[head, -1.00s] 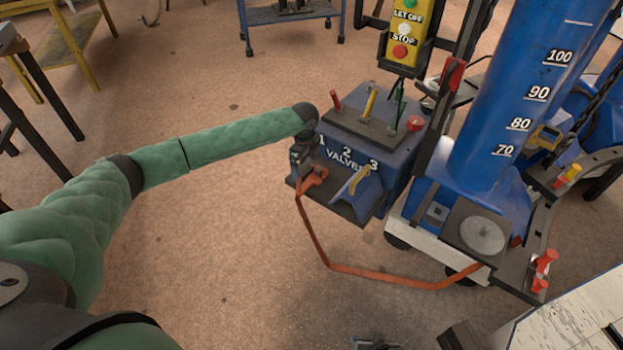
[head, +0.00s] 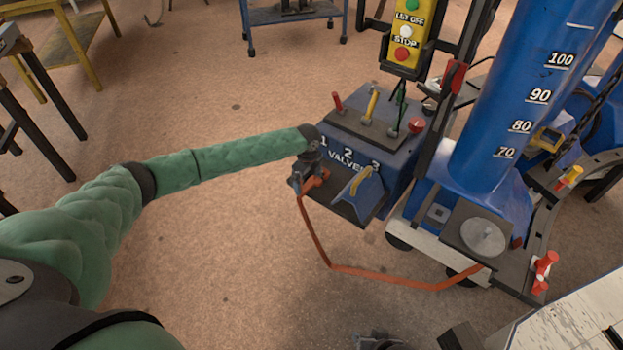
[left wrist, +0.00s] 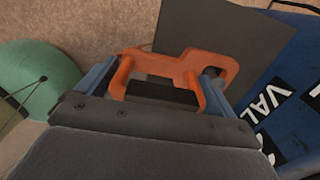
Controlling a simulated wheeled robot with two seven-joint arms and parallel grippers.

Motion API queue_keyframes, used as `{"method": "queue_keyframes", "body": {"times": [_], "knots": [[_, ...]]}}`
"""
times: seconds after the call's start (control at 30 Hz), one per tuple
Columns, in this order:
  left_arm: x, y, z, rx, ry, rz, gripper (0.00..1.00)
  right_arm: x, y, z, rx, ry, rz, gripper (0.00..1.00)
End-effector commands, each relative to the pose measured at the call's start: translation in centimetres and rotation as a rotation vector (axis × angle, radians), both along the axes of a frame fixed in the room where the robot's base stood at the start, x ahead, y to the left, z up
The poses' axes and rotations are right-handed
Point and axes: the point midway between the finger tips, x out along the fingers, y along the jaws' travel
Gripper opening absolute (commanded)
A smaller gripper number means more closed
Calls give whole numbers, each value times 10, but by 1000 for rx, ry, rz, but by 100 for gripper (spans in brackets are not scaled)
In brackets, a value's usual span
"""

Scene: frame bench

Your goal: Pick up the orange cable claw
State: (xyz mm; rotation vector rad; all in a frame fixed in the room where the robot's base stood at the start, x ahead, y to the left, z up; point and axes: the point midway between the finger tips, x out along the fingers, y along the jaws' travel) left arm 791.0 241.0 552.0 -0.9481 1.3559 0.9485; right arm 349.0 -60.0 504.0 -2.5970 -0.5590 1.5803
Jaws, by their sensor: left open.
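The orange cable claw (head: 317,181) is at the front left edge of the blue valve box, with its orange cable (head: 375,275) hanging from it. My left gripper (head: 303,183) is at the claw. In the left wrist view, the claw (left wrist: 178,68) lies between and just beyond the two blue-grey fingers of my left gripper (left wrist: 158,85). The fingers stand wide apart, and I cannot tell whether they touch the claw. A dark grey part at the bottom edge of the head view may be my right gripper (head: 376,341), cut off by the frame.
The blue valve box (head: 385,155) has levers on top and a yellow handle (head: 361,180) right of the claw. A tall blue column (head: 525,90) stands to its right. A white-topped bench (head: 575,325) is at the lower right. The floor left of the box is clear.

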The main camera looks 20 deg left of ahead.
Motion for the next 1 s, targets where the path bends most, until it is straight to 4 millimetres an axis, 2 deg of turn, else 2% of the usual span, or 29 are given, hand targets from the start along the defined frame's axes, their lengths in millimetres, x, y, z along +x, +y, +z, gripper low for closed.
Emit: {"method": "queue_keyframes", "body": {"times": [0.23, 0.27, 0.5, 0.77, 0.87, 1.0], "knots": [[0, 0, -4, 1, 0, 0, 93, 0, 0, 2, 1, -1, 0, 36], [0, 0, -4, 1, 0, 1, 89, 0, 0, 2, 1, 0, 0, 36], [1, 0, -2, 0, -2, 1, 44, -1, 0, 1, -1, 2, 0, 36], [1, 0, -1, 0, -2, 1, 44, -1, 0, 0, -1, 2, 0, 36], [1, 0, 6, -1, -4, 1, 44, 0, 0, -1, 0, -1, 0, 36], [1, 1, 24, 0, -4, 1, 44, 1, 0, -8, 2, -9, -4, 36]]}}
